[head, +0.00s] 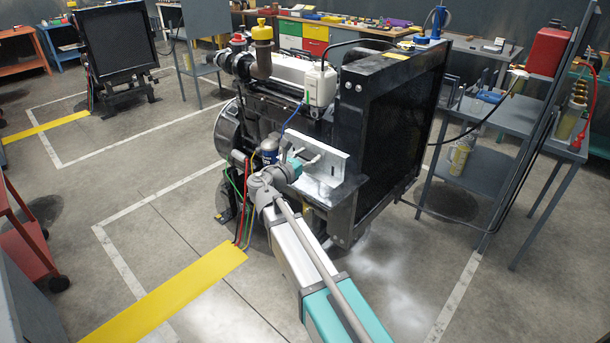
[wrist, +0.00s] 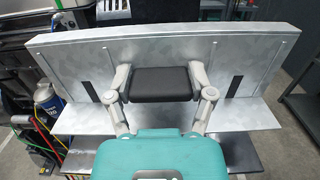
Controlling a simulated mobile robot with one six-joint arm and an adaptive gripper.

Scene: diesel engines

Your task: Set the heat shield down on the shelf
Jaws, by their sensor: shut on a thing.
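The heat shield (head: 331,163) is a bright silver sheet-metal piece with an upright face and a flange. It is at the side of the diesel engine in the head view, and it spans most of the wrist view (wrist: 240,65). My gripper (head: 303,160) is shut on the shield; the wrist view shows its fingers (wrist: 160,82) on either side of a dark block at the middle of the face. I cannot tell whether the shield touches the engine. A grey cart with shelves (head: 480,165) stands to the right, and its shelves show no heat shield.
The radiator (head: 398,125) stands just right of the shield. A white bottle (head: 320,84) sits above it on the engine. A blue can (wrist: 46,100) and coloured cables are close left. The cart carries a red canister (head: 548,50). Open floor lies left, with a yellow strip (head: 170,297).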

